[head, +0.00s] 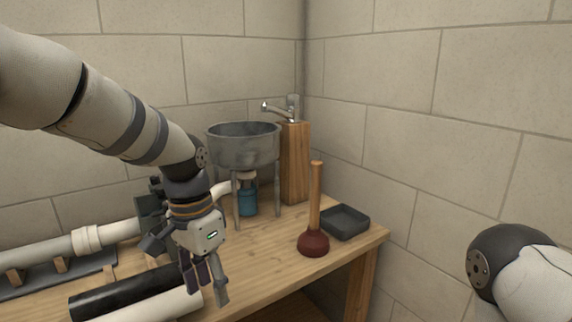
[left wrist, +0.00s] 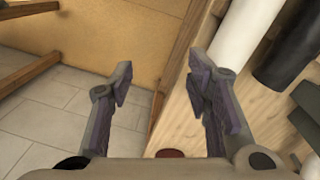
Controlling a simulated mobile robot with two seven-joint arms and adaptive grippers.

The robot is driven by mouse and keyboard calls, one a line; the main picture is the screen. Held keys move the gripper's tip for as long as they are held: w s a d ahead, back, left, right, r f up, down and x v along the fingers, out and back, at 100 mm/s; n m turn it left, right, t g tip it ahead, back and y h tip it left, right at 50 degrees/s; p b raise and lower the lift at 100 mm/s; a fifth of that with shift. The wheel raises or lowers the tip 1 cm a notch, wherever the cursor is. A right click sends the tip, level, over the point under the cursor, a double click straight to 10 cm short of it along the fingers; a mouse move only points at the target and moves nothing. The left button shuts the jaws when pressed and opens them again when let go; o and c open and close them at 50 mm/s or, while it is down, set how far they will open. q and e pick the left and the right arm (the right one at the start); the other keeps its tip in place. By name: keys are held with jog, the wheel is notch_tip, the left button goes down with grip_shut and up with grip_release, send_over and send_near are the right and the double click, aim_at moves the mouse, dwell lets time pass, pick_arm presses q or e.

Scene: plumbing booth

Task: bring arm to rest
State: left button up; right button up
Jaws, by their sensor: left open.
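My left gripper (head: 207,287) hangs fingers down over the front of the wooden workbench (head: 265,269). In the left wrist view its two fingers (left wrist: 160,92) are spread apart with nothing between them. Bench edge and tiled floor show below them. My left arm comes in from the upper left. My right gripper is not in view; only a part of my right arm shows at the lower right.
A plunger (head: 314,243) stands upright on the bench beside a dark tray (head: 346,221). A metal basin (head: 243,147) on legs stands behind, near a wooden post (head: 295,165) with a tap (head: 282,107). Black (head: 122,292) and white (head: 165,307) pipes lie at the front left.

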pick_arm(q)
jog(key=s+a+f+n, duration=0.15)
jog(key=s+f, duration=0.35)
jog(key=f, duration=0.5)
jog(key=s+a+f+n, duration=0.1)
jog(key=s+f+n, duration=0.1)
jog(key=s+f, duration=0.6)
jog(key=s+a+f+n, duration=0.2)
jog(key=s+a+f, duration=0.1)
jog(key=s, duration=0.7)
jog(key=s+a+f+n+g, duration=0.1)
jog(key=s+a+f, duration=0.3)
jog(key=s, duration=0.7)
notch_tip(320, 180, down, 2)
jog(key=shift+s+n+y, duration=0.3)
jog(key=shift+n, duration=0.45)
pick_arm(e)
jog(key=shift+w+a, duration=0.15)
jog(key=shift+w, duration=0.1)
pick_arm(q)
jog(key=shift+a, duration=0.1)
